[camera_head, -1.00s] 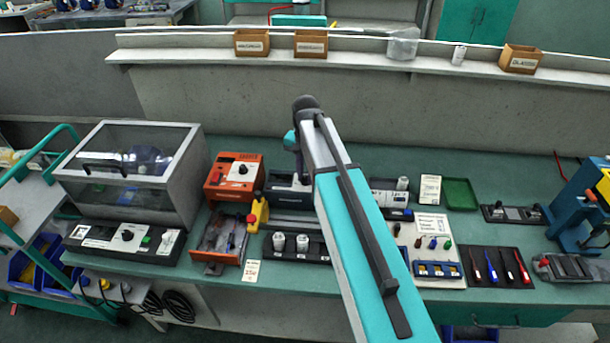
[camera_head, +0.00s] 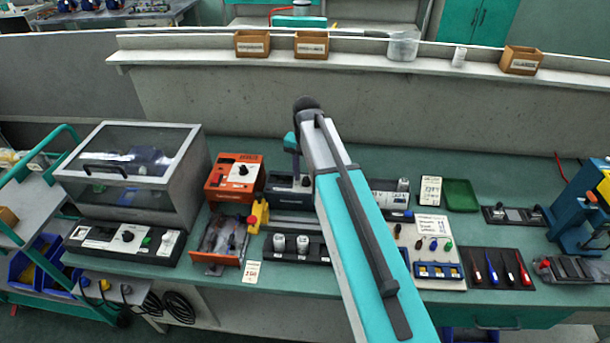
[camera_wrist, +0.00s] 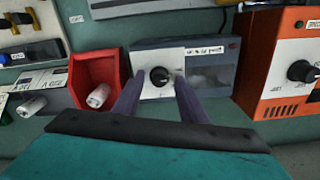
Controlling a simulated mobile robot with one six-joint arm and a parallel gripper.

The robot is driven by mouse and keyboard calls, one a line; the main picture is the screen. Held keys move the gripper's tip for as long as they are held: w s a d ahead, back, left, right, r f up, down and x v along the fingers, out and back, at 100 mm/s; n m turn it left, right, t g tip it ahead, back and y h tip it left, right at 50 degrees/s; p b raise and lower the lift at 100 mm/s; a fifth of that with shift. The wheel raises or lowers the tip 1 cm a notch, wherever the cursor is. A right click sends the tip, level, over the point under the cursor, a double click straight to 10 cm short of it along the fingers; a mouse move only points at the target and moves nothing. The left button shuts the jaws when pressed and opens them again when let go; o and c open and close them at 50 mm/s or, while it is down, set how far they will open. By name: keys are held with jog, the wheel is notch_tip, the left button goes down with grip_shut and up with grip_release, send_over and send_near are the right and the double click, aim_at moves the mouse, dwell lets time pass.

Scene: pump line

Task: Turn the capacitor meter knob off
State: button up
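The capacitor meter (camera_wrist: 218,69) is a blue-grey box with a white front panel, ahead of my gripper in the wrist view. Its round black knob (camera_wrist: 159,76) sits on that panel, and its setting is too small to tell. My gripper (camera_wrist: 157,82) is open, with one dark finger to each side of the knob in the picture. I cannot tell whether the fingers touch it. In the head view the dark meter (camera_head: 285,188) stands below my gripper, partly hidden by my arm; the fingertips are not clear there.
An orange box (camera_wrist: 287,60) with its own black knob stands close beside the meter. A red bin (camera_wrist: 97,72) with a white cylinder is on the other side. In the head view, a clear-lidded case (camera_head: 135,170) stands left and tool trays (camera_head: 497,268) lie right.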

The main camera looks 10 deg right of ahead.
aim_at(306, 178)
notch_tip(306, 178, up, 14)
jog(key=p, duration=0.8)
dwell(0.3)
jog(key=shift+f, duration=0.2)
dwell(0.6)
